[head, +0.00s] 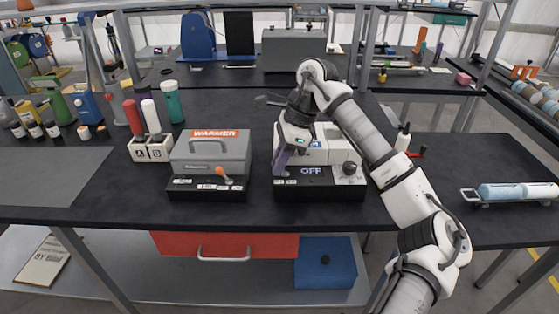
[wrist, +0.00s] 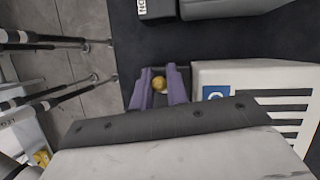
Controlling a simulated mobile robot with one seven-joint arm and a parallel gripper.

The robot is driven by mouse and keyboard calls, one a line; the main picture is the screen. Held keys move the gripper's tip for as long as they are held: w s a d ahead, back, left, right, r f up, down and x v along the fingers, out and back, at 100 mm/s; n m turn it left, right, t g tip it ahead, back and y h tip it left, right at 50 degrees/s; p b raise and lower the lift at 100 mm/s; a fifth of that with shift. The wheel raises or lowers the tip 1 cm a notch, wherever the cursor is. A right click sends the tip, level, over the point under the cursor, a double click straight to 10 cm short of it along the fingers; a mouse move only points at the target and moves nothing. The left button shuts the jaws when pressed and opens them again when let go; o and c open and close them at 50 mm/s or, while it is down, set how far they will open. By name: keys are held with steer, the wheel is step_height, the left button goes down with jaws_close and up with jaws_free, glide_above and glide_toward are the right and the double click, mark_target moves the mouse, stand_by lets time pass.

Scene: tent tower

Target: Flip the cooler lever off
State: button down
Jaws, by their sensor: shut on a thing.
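The cooler (head: 318,150) is a white box on a black base with an OFF label, right of centre on the dark bench. Its white side with a blue label also shows in the wrist view (wrist: 215,75). My gripper (head: 281,165) points down at the left front of the cooler's base. In the wrist view its purple fingers (wrist: 160,88) are shut on a small gold ball, the knob of the cooler lever (wrist: 159,84). The lever's shaft is hidden, so I cannot tell which way it leans.
The grey warmer (head: 210,152), with an orange-tipped lever (head: 222,172), stands left of the cooler. A white A/B holder (head: 152,148) with bottles is farther left. A dial (head: 350,169) sits on the cooler's right. The bench front is clear.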

steer(key=shift+a+f+h+b, duration=0.15)
steer(key=shift+a+h+b, duration=0.2)
steer(key=shift+h+b, duration=0.55)
steer(key=c, duration=1.4)
jaws_free()
steer(key=shift+c, duration=0.2)
steer(key=v, duration=1.4)
steer(key=shift+a+f, duration=0.1)
